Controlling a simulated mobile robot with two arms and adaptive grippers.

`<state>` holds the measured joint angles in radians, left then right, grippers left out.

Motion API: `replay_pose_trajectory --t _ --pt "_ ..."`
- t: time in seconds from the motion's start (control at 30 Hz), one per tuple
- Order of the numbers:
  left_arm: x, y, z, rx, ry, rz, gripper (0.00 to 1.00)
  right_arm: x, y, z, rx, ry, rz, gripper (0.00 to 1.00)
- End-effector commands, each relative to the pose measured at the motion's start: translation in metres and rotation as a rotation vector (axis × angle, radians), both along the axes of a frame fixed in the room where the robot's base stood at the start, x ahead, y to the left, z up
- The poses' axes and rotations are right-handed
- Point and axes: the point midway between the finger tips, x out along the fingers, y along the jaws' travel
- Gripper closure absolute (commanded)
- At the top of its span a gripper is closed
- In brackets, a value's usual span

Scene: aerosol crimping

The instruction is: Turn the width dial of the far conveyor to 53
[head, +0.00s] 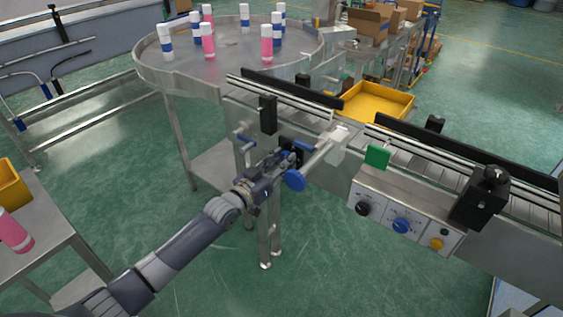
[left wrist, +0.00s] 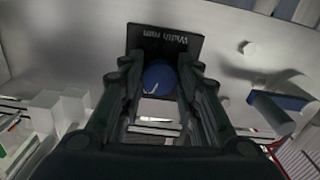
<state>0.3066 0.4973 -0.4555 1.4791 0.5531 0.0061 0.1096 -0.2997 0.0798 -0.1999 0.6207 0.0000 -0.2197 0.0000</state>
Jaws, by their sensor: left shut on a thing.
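The width dial is a round blue knob (left wrist: 158,76) on a black plate (left wrist: 140,38) with upside-down "Width mm" lettering, seen in the left wrist view. It sits on the metal side of the conveyor (head: 342,182). My left gripper (head: 293,157) reaches this side from the lower left in the head view. In the left wrist view its two fingers (left wrist: 160,92) stand on either side of the knob and are shut on it. The fingers hide part of the knob. The scale reading cannot be made out. My right gripper is not in view.
A blue disc knob (head: 295,180) on a pale rod stands close to my left gripper. A control box (head: 380,213) with several knobs is to the right. A round table (head: 185,82) with cans is behind. A yellow tray (head: 385,112) lies beyond the conveyor.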

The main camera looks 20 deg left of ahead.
Motion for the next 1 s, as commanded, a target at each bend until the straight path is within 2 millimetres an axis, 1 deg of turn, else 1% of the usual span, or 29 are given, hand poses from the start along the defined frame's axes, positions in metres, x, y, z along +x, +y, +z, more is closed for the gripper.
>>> replay_pose_trajectory --t 0.17,0.37,1.0 --pt "0.0000 0.0004 0.0005 0.052 -0.019 0.000 0.93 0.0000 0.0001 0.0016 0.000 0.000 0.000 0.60" --pt "0.0002 0.0006 0.0009 0.174 -0.063 0.000 0.93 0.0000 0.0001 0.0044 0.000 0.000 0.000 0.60" --pt "0.0008 0.0021 0.0007 0.739 -0.268 0.000 0.93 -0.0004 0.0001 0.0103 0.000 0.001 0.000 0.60"
